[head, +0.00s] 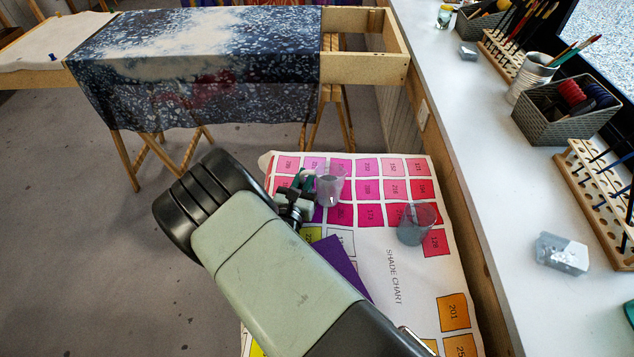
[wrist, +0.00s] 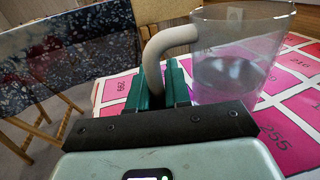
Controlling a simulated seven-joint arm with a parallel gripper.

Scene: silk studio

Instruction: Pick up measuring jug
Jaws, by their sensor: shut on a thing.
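The measuring jug (head: 331,186) is a clear, see-through vessel over the pink squares of the shade chart. In the wrist view the jug (wrist: 238,62) fills the upper right, upright, with its pale curved handle (wrist: 170,38) towards me. My gripper (head: 303,181) has green fingers and reaches the jug from its left side. In the wrist view the fingers of my gripper (wrist: 165,84) are shut on the handle. The jug's lower part is partly hidden, and I cannot tell whether its base touches the chart.
A second clear, greyish cup (head: 416,224) stands on the shade chart (head: 376,290) to the right. A purple sheet (head: 342,266) lies by my arm. The white counter (head: 480,165) runs along the right with baskets and brush racks. A fabric-covered frame (head: 200,65) stands behind.

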